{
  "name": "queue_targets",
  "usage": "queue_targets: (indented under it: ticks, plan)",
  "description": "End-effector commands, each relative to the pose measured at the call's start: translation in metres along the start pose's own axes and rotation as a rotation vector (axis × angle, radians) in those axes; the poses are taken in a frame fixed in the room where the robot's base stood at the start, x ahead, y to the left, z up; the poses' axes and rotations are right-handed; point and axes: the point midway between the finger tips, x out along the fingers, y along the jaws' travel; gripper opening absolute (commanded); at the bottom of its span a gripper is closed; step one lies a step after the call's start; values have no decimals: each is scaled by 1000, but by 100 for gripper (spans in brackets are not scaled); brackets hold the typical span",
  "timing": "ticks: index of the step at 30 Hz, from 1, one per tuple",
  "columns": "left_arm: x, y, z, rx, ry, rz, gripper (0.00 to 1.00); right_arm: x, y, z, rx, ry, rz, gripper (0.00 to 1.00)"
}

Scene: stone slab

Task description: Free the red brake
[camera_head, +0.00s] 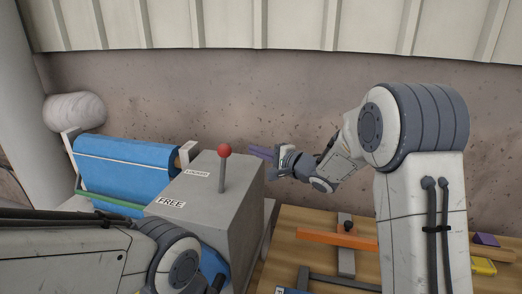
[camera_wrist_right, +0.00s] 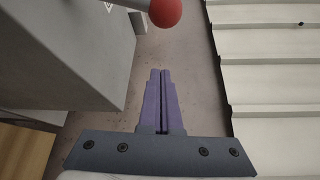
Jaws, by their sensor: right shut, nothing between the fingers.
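The brake lever is a red ball (camera_head: 225,150) on a grey rod (camera_head: 222,176) that stands about upright from a grey box (camera_head: 215,215). A label reading FREE (camera_head: 170,202) is on the near left of the box top. A second label (camera_head: 197,173), too small to read surely, lies farther back, nearer the lever. My right gripper (camera_head: 252,152) has its purple fingers shut and empty, just right of the red ball and apart from it. In the right wrist view the shut fingers (camera_wrist_right: 160,72) point ahead, with the red ball (camera_wrist_right: 165,12) at the top edge. My left gripper's fingers are out of frame.
A blue roll (camera_head: 125,165) in a frame stands left of the box. A wooden table (camera_head: 300,225) at right holds an orange bar (camera_head: 325,238), grey bars and a yellow block (camera_head: 483,267). A stone wall (camera_head: 270,85) is behind. My left arm crosses the lower left.

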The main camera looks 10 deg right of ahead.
Motion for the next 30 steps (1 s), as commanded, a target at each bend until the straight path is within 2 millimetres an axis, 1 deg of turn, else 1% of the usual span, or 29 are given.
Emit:
queue_targets:
  ticks: [1,3,8,12,15,18,30]
  plan:
    - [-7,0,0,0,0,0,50,11,-2,2,1,-4,3,0]
    - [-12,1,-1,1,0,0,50,25,-2,2,1,-4,1,0]
    - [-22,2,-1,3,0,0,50,54,-2,1,0,-3,2,0]
    - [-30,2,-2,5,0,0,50,45,-3,21,2,-1,1,0]
    - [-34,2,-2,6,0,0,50,42,-2,31,2,-2,1,0]
    - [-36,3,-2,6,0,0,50,40,-1,36,0,-1,1,0]
    - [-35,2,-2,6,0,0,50,39,0,38,-1,0,0,0]
